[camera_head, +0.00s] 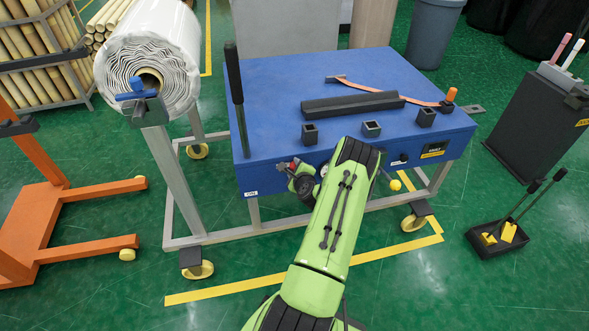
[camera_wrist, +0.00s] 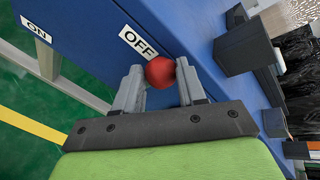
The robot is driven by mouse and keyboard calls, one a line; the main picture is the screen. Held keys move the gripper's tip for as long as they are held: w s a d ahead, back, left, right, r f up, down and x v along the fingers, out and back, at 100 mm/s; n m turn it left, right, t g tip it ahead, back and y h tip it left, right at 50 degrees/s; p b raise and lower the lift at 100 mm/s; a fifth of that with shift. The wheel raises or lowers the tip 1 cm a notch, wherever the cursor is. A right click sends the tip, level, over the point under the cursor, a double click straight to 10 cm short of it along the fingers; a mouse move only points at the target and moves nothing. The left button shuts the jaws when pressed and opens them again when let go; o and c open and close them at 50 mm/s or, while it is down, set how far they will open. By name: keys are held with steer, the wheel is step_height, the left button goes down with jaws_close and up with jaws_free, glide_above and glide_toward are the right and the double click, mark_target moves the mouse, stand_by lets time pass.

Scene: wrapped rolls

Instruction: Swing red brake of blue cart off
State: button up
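The blue cart (camera_head: 270,90) stands in the middle of the head view, its front panel facing me. In the wrist view its blue face (camera_wrist: 165,20) carries an ON label (camera_wrist: 37,29) at left and an OFF label (camera_wrist: 137,42) nearer the middle. The brake's round red knob (camera_wrist: 160,72) sits just below the OFF label. My gripper (camera_wrist: 160,80) has its fingers apart, one on each side of the knob, with small gaps showing. The brake's lever is hidden behind the knob. In the head view my arm covers part of the front panel.
A white wrapped roll (camera_head: 150,55) rests at the cart's left. An orange lifter (camera_head: 75,230) stands farther left. A black cabinet (camera_head: 535,120) and a black tray (camera_head: 500,235) with tools are at right. Green floor is open in front.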

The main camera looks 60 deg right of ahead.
steer(key=o, duration=0.5)
steer(key=shift+w+a, duration=0.2)
steer(key=shift+w, duration=0.05)
steer(key=shift+c, duration=0.2)
steer(key=v, duration=1.5)
steer(key=shift+s+a+r, duration=0.15)
steer(key=shift+s+r, duration=0.1)
steer(key=shift+s, duration=0.05)
